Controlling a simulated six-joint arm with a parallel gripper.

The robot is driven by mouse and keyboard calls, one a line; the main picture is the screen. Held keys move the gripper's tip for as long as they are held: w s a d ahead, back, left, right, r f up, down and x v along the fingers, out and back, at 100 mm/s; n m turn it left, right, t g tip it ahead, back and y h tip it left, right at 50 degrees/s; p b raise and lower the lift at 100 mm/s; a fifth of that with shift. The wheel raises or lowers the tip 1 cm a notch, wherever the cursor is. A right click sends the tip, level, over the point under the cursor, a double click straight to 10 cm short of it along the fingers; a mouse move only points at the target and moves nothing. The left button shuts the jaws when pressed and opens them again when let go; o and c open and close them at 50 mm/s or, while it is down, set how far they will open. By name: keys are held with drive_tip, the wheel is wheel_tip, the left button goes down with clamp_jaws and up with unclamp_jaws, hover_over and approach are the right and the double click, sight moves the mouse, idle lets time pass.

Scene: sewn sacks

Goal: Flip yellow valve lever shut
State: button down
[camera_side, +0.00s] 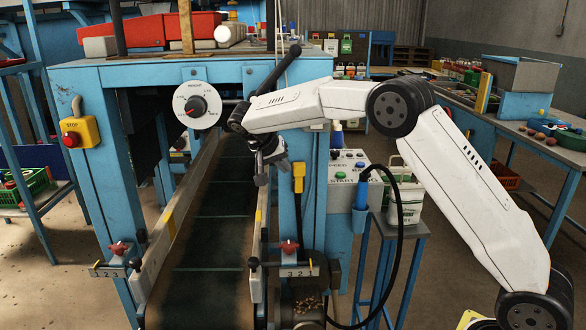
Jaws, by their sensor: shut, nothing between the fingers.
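The yellow valve lever (299,177) stands upright against the blue post, right of the conveyor's upper part. A dark pipe or rod runs down below it. My gripper (264,168) is small and dark in this view, pointing down at the end of my white arm. It is shut and holds nothing. It shows a short way left of the yellow lever, with a visible gap between them in the picture. The depth between them is hard to judge, and the fingertips are partly lost against dark machine parts.
A dial (196,105) is at the left. The conveyor belt (212,245) runs below. A control box (348,175) and black cable (402,240) stand right of the post. A yellow stop box (79,133) is farther left.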

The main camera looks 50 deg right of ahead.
sight(298, 164)
drive_tip(key=shift+s+d+r+t+y, duration=0.3)
drive_tip(key=shift+d+t+y, duration=0.1)
drive_tip(key=shift+y, duration=0.1)
idle(0.3)
drive_tip(key=shift+s+d+r+m+t+y, duration=0.25)
drive_tip(key=shift+s+d+m+t+y, duration=0.25)
drive_tip(key=shift+s+d+t+y, duration=0.35)
drive_tip(key=s+d+f+t+y, duration=0.2)
drive_tip(key=s+d+t+y, duration=0.1)
drive_tip(key=s+d+m+t+y, duration=0.1)
drive_tip(key=shift+s+d+f+t+y, duration=0.35)
drive_tip(key=shift+s+f, duration=0.05)
idle(0.6)
drive_tip(key=shift+w+a+f, duration=0.1)
drive_tip(key=shift+w+a, duration=0.05)
drive_tip(key=shift+w+a+f, duration=0.25)
drive_tip(key=shift+w+a, duration=0.1)
drive_tip(key=shift+a, duration=0.05)
idle(0.5)
drive_tip(key=shift+r, duration=0.1)
